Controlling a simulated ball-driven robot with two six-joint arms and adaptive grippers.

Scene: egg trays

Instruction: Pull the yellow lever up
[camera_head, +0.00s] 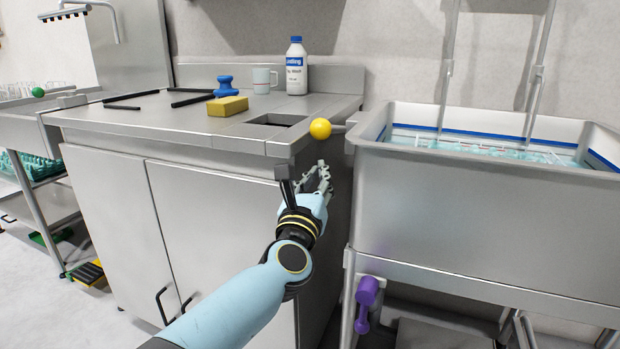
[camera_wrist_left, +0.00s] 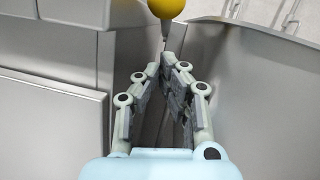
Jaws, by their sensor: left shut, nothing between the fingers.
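The yellow lever's round knob (camera_head: 320,128) sits at the right edge of the steel counter, beside the sink basin. It also shows at the top of the left wrist view (camera_wrist_left: 167,7), cut off by the frame, with a thin stem below it. My left gripper (camera_head: 322,174) is just below the knob, in front of the cabinet's side, with fingers pointing up toward it. In the wrist view, its fingertips (camera_wrist_left: 170,62) come together with nothing between them, and a gap to the knob seems to show. My right gripper is not in view.
The sink basin (camera_head: 480,205) holds water at the right. The steel counter (camera_head: 150,120) carries a yellow sponge (camera_head: 227,106), a blue-handled item (camera_head: 226,86), a mug (camera_head: 264,80) and a white bottle (camera_head: 296,68). A purple handle (camera_head: 366,300) hangs low under the basin.

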